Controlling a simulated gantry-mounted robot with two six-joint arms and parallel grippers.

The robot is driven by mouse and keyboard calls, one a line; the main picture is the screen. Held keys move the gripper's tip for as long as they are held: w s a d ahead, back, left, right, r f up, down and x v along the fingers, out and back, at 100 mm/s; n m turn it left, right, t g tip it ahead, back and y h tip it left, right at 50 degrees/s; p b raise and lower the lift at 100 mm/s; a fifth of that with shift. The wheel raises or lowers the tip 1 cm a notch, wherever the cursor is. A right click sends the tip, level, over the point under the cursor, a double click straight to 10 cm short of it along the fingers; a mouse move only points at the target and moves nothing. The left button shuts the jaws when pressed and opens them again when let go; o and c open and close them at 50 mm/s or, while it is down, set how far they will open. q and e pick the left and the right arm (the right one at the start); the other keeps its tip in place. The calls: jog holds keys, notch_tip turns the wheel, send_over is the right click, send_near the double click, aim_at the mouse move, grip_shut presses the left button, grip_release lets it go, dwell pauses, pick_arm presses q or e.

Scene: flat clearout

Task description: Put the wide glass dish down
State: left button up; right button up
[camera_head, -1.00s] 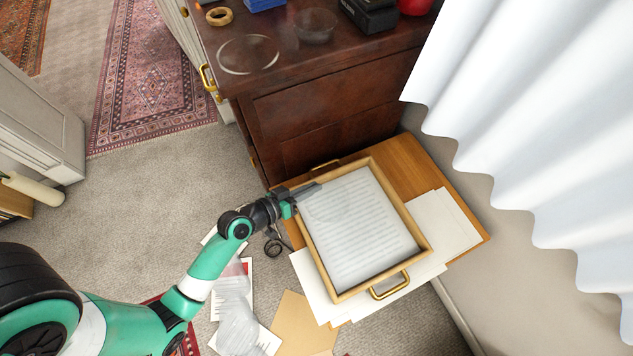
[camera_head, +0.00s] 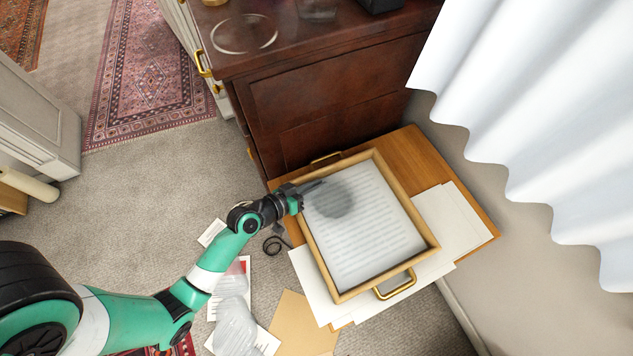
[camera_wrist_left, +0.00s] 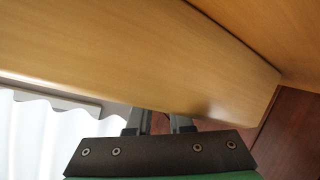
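A wide, shallow clear glass dish (camera_head: 244,34) lies on the dark wooden chest, at the top of the head view. My left gripper (camera_head: 312,188) reaches over the left rim of a wooden tray (camera_head: 420,238) holding a printed sheet (camera_head: 365,240). A round, smoky grey patch (camera_head: 335,200) lies over the sheet at its fingertips; I cannot tell whether it is glass or shadow. In the left wrist view the two fingers (camera_wrist_left: 160,122) show a gap, but wood (camera_wrist_left: 150,60) hides their tips. My right gripper is out of view.
The tray rests over loose papers (camera_head: 455,222) on a low wooden surface (camera_head: 403,160). The dark chest (camera_head: 325,100) stands behind, with a small glass bowl (camera_head: 317,10) on top. A white curtain (camera_head: 530,120) hangs at right. Papers and a brown envelope (camera_head: 303,325) lie on the carpet.

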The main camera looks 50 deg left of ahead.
pick_arm(q)
jog(key=shift+r, duration=0.15)
jog(key=shift+s+r+p, duration=0.15)
jog(key=shift+p, duration=0.15)
jog(key=p+v, duration=0.2)
jog(key=v, duration=0.8)
jog(key=shift+s+r, duration=0.1)
jog(key=shift+s, duration=0.15)
jog(key=shift+s+r, duration=0.2)
jog(key=shift+s, duration=0.35)
